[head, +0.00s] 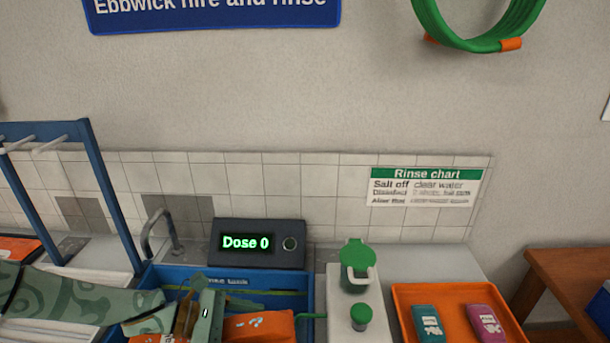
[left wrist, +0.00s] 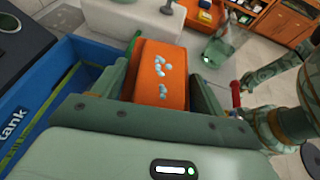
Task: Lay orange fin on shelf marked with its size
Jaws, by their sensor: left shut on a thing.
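The orange fin (head: 258,326), with pale spots on it, is at the blue rinse tank (head: 309,300). My left gripper (head: 205,312) is shut on it. In the left wrist view the fin (left wrist: 160,75) sits between the two fingers, with pale blue-white patches on its face. How far it is inside the tank I cannot tell. Any size marking on it is not readable. No shelf with a size mark is clearly seen. A greenish shape with a small light (left wrist: 215,50) in the left wrist view may be my right gripper; its jaws are unclear.
A dose display (head: 259,243) reading "Dose 0" stands behind the tank. A white dispenser with a green top (head: 356,252) is on its right. An orange tray (head: 402,300) holds a teal and a pink item. A blue rack (head: 97,180) stands left, with another orange piece (head: 18,248).

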